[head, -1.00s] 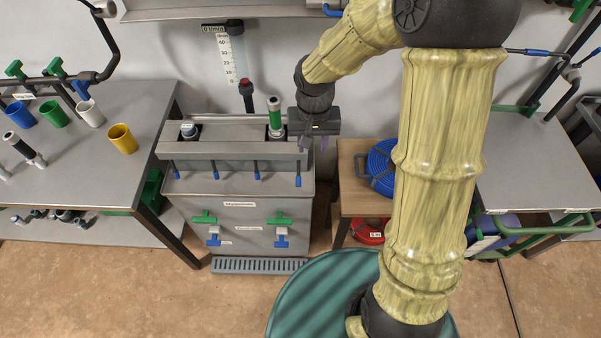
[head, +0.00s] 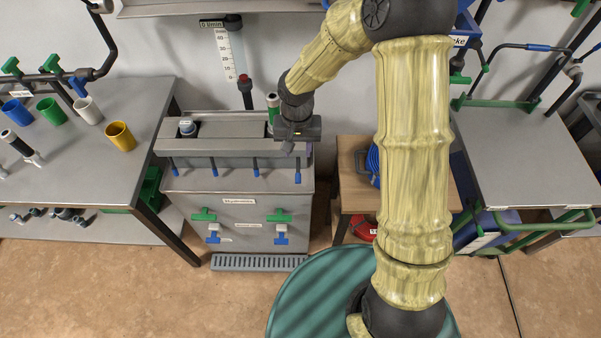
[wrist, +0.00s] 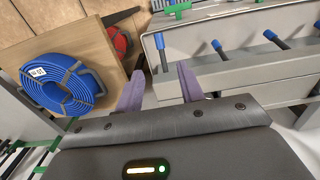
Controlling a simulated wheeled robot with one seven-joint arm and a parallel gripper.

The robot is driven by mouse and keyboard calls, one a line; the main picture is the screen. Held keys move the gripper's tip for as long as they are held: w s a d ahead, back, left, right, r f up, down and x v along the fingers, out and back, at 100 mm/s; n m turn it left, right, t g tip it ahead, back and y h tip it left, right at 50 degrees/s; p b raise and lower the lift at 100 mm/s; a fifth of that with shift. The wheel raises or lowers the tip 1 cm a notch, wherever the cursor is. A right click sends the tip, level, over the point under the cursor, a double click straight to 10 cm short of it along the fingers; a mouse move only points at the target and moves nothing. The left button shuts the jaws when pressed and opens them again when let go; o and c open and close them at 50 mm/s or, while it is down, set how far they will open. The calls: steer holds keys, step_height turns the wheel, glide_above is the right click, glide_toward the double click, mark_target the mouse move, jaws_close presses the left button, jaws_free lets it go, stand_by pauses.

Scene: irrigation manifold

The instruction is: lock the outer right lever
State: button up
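The outer right lever (head: 297,176) is a dark rod with a blue tip on the front of the grey manifold tank (head: 240,205), at its right end. It hangs downward, a little lower than the other levers. In the wrist view the same lever (wrist: 160,48) shows just beyond the fingertips, near the gap between them. My gripper (head: 289,147) is above the tank's front right edge, over this lever. In the wrist view its two purple fingers (wrist: 158,82) stand apart with nothing between them. I cannot tell whether a finger touches the lever.
Several similar blue-tipped levers (head: 256,171) line the front to the left. Green and blue valve handles (head: 280,218) sit lower. A wooden stand (head: 345,190) with a blue hose coil (wrist: 60,82) is close on the right.

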mark_target(298, 176)
step_height(298, 176, down, 11)
steer(key=shift+f, duration=0.2)
steer(key=shift+a+f, duration=0.2)
steer(key=shift+f, duration=0.25)
steer(key=shift+d, duration=0.1)
steer(key=shift+c, duration=0.5)
